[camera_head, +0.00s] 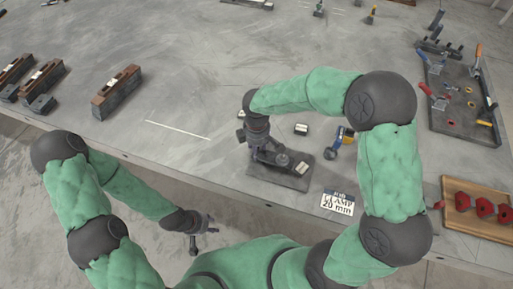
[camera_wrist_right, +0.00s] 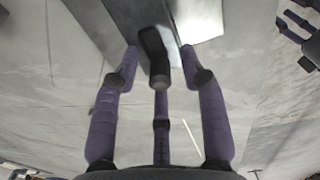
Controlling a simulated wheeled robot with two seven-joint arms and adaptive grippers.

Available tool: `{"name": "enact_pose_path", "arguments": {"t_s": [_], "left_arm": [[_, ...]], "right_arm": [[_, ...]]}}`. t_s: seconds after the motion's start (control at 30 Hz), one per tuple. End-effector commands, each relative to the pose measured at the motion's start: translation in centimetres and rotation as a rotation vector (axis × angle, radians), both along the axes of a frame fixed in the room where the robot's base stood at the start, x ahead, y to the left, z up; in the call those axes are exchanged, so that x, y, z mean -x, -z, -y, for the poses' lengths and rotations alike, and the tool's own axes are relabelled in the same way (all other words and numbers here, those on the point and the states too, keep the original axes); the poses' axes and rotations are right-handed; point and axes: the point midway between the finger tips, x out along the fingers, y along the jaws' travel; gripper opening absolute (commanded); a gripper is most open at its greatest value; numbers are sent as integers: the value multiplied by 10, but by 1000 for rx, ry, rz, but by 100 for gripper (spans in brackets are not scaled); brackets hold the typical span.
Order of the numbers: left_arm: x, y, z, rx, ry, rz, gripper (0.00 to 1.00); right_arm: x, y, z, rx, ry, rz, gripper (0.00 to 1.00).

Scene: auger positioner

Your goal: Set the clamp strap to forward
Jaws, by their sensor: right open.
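A dark fixture (camera_head: 284,160) stands on a dark base plate (camera_head: 290,181) near the table's front edge. My right gripper (camera_head: 258,141) is above the left part of this fixture, and its fingers are hard to make out in the head view. In the right wrist view my right gripper (camera_wrist_right: 159,58) is open. A black round-ended bar (camera_wrist_right: 152,45), perhaps the clamp strap, lies between its fingertips with gaps at both sides. My left gripper (camera_head: 203,238) hangs empty in front of the table edge, its fingers spread.
A blue-and-yellow tool (camera_head: 341,141) and a small block (camera_head: 301,129) lie near the fixture. A tool board (camera_head: 455,115) and a wooden tray (camera_head: 456,224) with red parts are at right. Brown-topped blocks (camera_head: 117,92) are at left.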

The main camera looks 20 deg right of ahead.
Motion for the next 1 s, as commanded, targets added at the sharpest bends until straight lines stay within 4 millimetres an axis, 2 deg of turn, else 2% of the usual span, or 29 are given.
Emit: {"name": "enact_pose_path", "arguments": {"t_s": [0.2, 0.23, 0.37, 0.4, 0.6, 0.83, 1.0], "left_arm": [[0, 0, 0, 0, 0, 0, 40], [0, 0, 0, 0, 0, 0, 40], [0, 0, 0, 0, 0, 0, 40], [0, 0, 0, 0, 0, 0, 40], [0, -1, 0, 0, 0, 0, 40], [0, -10, 0, 0, 0, 0, 40], [0, -10, 0, 0, 0, 0, 40]], "right_arm": [[0, 0, 0, 0, 0, 0, 43], [0, 0, 0, 0, 0, 0, 40], [0, 0, 0, 0, 0, 0, 3], [0, 0, 0, 0, 0, 0, 0], [1, 0, 1, 0, 1, 0, 0], [16, -2, 26, 1, 4, -1, 0], [20, 0, 30, 3, 1, -2, 0]]}}
